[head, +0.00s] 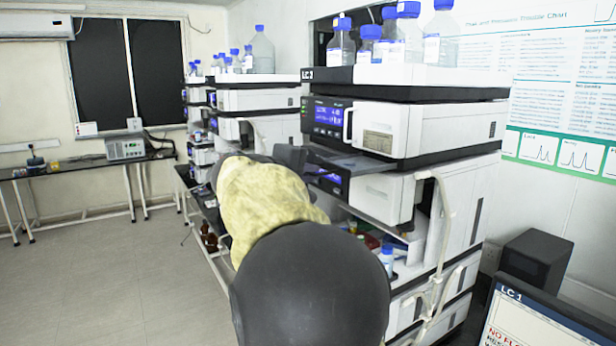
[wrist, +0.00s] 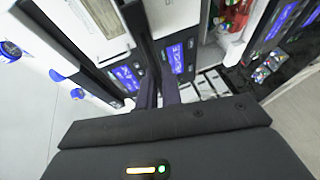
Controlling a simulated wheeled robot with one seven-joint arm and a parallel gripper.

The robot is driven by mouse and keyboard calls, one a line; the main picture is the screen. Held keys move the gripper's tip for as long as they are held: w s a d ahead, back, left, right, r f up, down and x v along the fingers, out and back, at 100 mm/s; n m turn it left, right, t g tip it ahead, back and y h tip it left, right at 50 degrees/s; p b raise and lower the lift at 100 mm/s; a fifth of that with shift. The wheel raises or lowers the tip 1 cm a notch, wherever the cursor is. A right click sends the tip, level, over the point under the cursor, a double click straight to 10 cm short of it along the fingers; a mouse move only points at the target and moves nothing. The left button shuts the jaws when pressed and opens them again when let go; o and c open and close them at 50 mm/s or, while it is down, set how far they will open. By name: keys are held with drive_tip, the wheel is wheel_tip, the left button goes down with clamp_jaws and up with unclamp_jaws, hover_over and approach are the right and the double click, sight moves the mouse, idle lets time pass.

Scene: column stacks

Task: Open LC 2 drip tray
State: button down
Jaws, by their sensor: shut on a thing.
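The near instrument stack carries an LC label (head: 307,74), whose digit is hard to read. A thin dark drip tray (head: 352,164) sticks out between its upper module and the lower module. In the wrist view it shows as a dark slab edge (wrist: 138,32) running down to my fingers. My gripper (wrist: 158,88) is shut on the tray's front edge, with its two dark fingers close together. In the head view my arm hides most of the fingers and the tray's outer end.
Bottles with blue caps (head: 341,45) stand on top of the stack. A white tube (head: 440,220) hangs down its side. More stacks (head: 255,100) stand behind. A monitor (head: 540,325) is at the lower right. The floor (head: 120,270) at left is clear.

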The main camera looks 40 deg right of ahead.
drive_tip(key=c, duration=1.6)
unclamp_jaws()
drive_tip(key=b+v, duration=0.4)
drive_tip(key=v, duration=1.3)
drive_tip(key=shift+a+b, duration=0.15)
drive_tip(key=shift+b, duration=0.15)
